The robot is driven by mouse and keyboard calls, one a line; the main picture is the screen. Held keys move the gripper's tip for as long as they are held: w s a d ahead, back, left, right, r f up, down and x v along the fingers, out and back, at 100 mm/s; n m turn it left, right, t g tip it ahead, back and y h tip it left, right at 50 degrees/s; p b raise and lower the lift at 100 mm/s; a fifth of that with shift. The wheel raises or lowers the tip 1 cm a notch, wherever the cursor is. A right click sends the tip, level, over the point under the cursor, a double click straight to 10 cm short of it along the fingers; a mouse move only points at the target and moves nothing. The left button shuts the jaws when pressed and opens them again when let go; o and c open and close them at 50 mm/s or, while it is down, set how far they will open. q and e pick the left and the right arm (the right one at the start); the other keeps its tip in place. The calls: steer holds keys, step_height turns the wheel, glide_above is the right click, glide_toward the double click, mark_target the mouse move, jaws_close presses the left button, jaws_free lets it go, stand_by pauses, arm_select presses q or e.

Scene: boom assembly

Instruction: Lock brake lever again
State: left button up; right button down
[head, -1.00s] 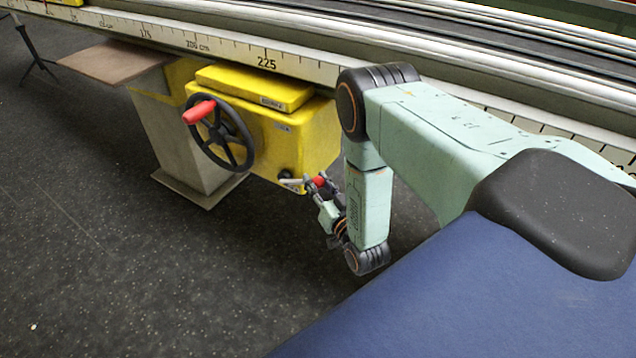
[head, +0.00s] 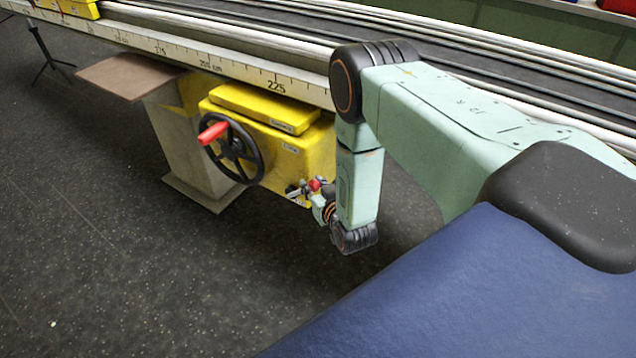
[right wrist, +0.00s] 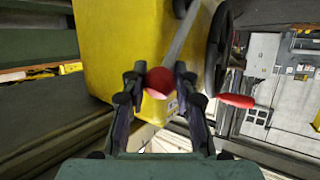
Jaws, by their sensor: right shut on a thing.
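The brake lever is a grey rod (right wrist: 181,35) with a red ball knob (right wrist: 160,82), low on the right side of the yellow drive box (head: 290,147). In the right wrist view the knob sits between the two dark fingers of my right gripper (right wrist: 158,78), which is shut on it. In the head view the knob (head: 314,184) shows small beside the box's lower corner, with my right gripper (head: 311,188) around it. The rod is mostly hidden there. My left gripper is not in view.
A black handwheel (head: 232,152) with a red handle (head: 213,132) is on the box front, left of the lever. A long rail with a scale (head: 225,72) runs above. A grey pedestal (head: 190,140) stands left. The dark floor (head: 110,240) in front is open.

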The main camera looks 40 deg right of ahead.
steer(key=shift+w+a+r+n+g+p, duration=0.15)
steer(key=shift+w+r+n+g+p, duration=0.15)
steer(key=shift+w+r+g+p, duration=0.3)
steer(key=shift+s+f, duration=0.1)
steer(key=shift+f, duration=0.05)
steer(key=c, duration=1)
jaws_free()
steer(key=shift+a, duration=0.1)
steer(key=v, duration=1.2)
